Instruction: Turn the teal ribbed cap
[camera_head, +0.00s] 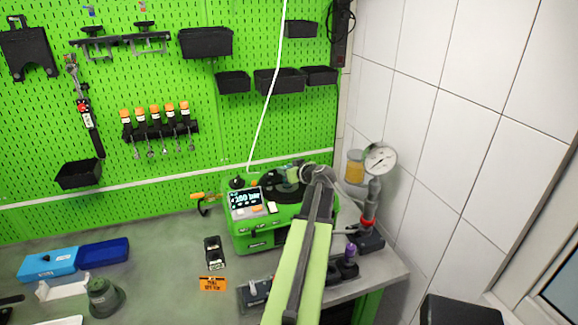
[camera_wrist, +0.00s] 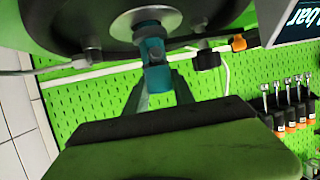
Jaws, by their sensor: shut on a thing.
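The teal ribbed cap (camera_wrist: 154,52) is at the upper middle of the wrist view. It sits on a metal fitting below a dark round part of the pump. My gripper (camera_wrist: 158,76) has its two fingers converging on the cap from either side, shut on it. In the head view, the green pump unit (camera_head: 241,228) stands on the bench with a lit display (camera_head: 246,198). My arm covers its right side, and the cap and fingertips cannot be made out clearly there.
A pressure gauge (camera_head: 380,158) stands on a post right of the pump. A black connector (camera_wrist: 208,60) and an orange-tipped part (camera_wrist: 238,43) are near the cap. A small black holder (camera_head: 213,252) and blue boxes (camera_head: 48,264) lie on the bench to the left.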

